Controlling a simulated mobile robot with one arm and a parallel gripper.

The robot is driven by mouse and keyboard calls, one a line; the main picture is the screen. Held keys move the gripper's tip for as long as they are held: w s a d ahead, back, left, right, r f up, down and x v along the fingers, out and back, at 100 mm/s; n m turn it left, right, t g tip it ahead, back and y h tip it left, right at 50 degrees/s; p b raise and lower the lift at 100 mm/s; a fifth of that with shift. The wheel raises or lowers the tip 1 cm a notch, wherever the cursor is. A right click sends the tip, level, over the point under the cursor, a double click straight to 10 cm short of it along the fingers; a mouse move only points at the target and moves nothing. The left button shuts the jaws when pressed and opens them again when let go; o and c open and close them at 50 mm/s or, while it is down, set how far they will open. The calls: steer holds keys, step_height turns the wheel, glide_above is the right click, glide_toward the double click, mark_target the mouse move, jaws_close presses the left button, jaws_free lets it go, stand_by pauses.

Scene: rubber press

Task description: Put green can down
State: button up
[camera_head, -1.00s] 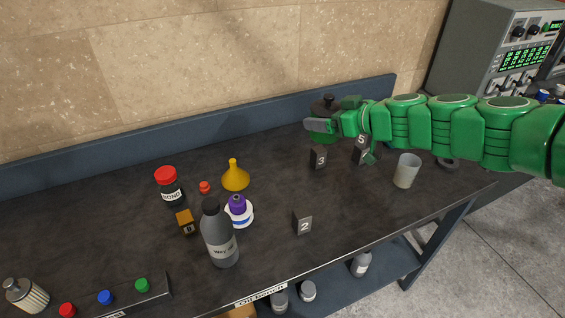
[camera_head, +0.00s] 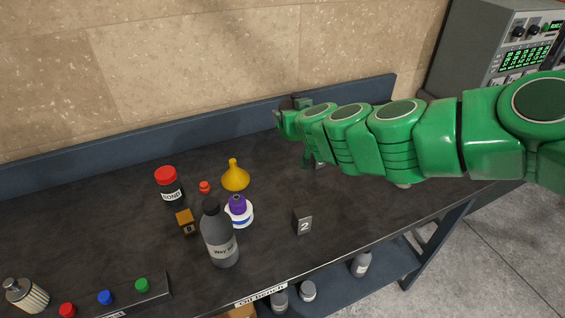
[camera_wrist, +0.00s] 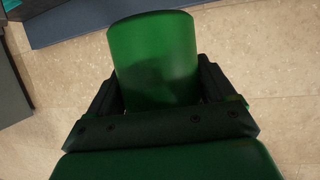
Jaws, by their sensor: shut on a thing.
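The green can (camera_wrist: 152,50) sits between the jaws in the wrist view, with a jaw against each side. My gripper (camera_wrist: 157,85) is shut on it. In the head view my gripper (camera_head: 285,118) is near the back edge of the dark bench (camera_head: 255,275), in front of the blue backboard. The can is mostly hidden behind the gripper there. I cannot tell whether its base touches the bench.
A yellow funnel (camera_head: 235,177), red-capped jar (camera_head: 170,186), grey bottle (camera_head: 219,237) and purple-topped container (camera_head: 239,209) stand left of my arm. A block marked 2 (camera_head: 302,222) stands near the front. My arm covers much of the bench's right side. The left back is clear.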

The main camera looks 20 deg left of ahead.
steer(key=shift+s+a+r+m+t+h, duration=0.1)
steer(key=shift+s+r+m+t+h, duration=0.15)
steer(key=shift+m+h, duration=0.25)
steer(key=shift+s+a+r+m+t+h, duration=0.1)
steer(key=shift+s+m+t+h, duration=0.1)
steer(key=shift+m+t+h, duration=0.25)
steer(key=shift+s+d+r+m+t+h, duration=0.15)
steer(key=shift+s+d+r+m+h, duration=0.2)
steer(key=shift+m+h, duration=0.2)
steer(key=shift+s+d+r+m+t+h, duration=0.1)
steer(key=shift+s+r+m+t+h, duration=0.1)
steer(key=shift+r+m+h, duration=0.25)
steer(key=shift+f, duration=4.85)
steer(key=w+a+f, duration=0.2)
steer(key=w+f, duration=0.1)
steer(key=w+a+f, duration=0.3)
steer(key=w, duration=0.1)
steer(key=w+a+f, duration=0.2)
steer(key=w+f, duration=0.1)
steer(key=w, duration=0.1)
steer(key=shift+w+a+f, duration=0.15)
steer(key=shift+w+f, duration=0.05)
steer(key=shift+f, duration=0.1)
steer(key=shift+w+f, duration=0.15)
steer(key=shift+f, duration=0.05)
steer(key=shift+a+f, duration=0.1)
steer(key=shift+f, duration=1.45)
steer(key=shift+f, duration=0.1)
